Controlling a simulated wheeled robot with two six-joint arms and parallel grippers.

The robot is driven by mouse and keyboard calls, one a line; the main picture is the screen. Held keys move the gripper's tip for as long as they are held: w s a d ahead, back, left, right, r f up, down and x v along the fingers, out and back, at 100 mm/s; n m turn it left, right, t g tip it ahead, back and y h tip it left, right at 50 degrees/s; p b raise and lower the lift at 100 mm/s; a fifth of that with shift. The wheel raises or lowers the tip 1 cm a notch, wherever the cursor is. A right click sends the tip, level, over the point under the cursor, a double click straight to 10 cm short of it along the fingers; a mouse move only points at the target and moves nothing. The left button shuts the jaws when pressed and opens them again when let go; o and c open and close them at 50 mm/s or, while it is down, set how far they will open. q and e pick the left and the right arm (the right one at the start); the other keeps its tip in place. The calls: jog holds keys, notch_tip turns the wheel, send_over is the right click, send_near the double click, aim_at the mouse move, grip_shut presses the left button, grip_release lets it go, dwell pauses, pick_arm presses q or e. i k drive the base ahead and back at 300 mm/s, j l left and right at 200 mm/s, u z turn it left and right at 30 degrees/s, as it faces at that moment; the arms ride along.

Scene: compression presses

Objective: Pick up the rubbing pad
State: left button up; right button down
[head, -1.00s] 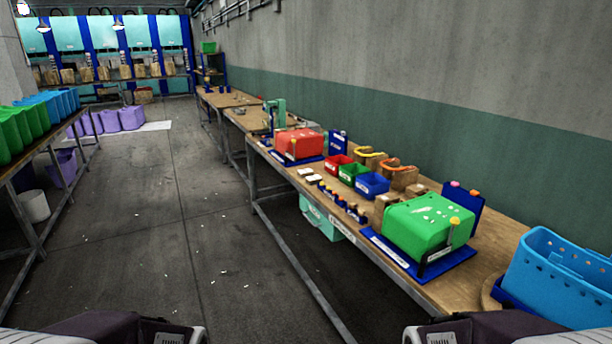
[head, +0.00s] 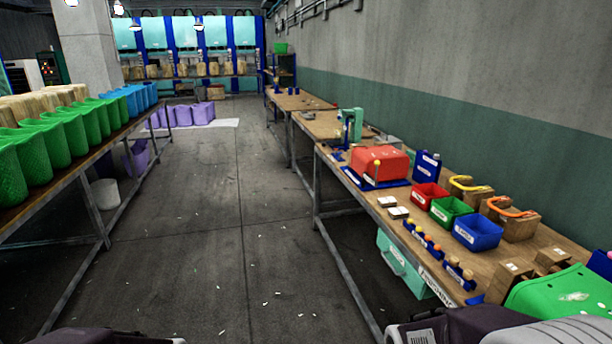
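I cannot tell for sure which thing is the rubbing pad. Two small flat white pieces, a farther one (head: 387,201) and a nearer one (head: 398,212), lie close together on the wooden workbench (head: 372,207) at the right, near its front edge. They are in front of the red box-shaped unit (head: 380,162). Neither gripper is in view, and both are apart from the white pieces as far as the picture shows.
Red (head: 429,196), green (head: 449,210) and blue (head: 478,232) bins stand on the bench, with a green unit (head: 562,294) nearer. A teal box (head: 398,262) is below. Another table (head: 92,150) with green baskets stands left.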

aim_at(388, 201)
jog(key=i+j, duration=0.15)
jog(key=i, duration=0.7)
jog(key=i+j, duration=0.15)
jog(key=i, duration=0.65)
jog(key=i+z, duration=0.25)
jog(key=z, duration=0.15)
jog(key=i+j+z, duration=0.1)
jog(key=i+z, duration=0.2)
jog(key=z, duration=0.15)
jog(key=i+j+z, duration=0.15)
jog(key=z, duration=0.25)
jog(key=i+j+z, duration=0.4)
jog(key=j+z, duration=0.15)
jog(key=z, duration=0.3)
jog(key=i+j, duration=0.05)
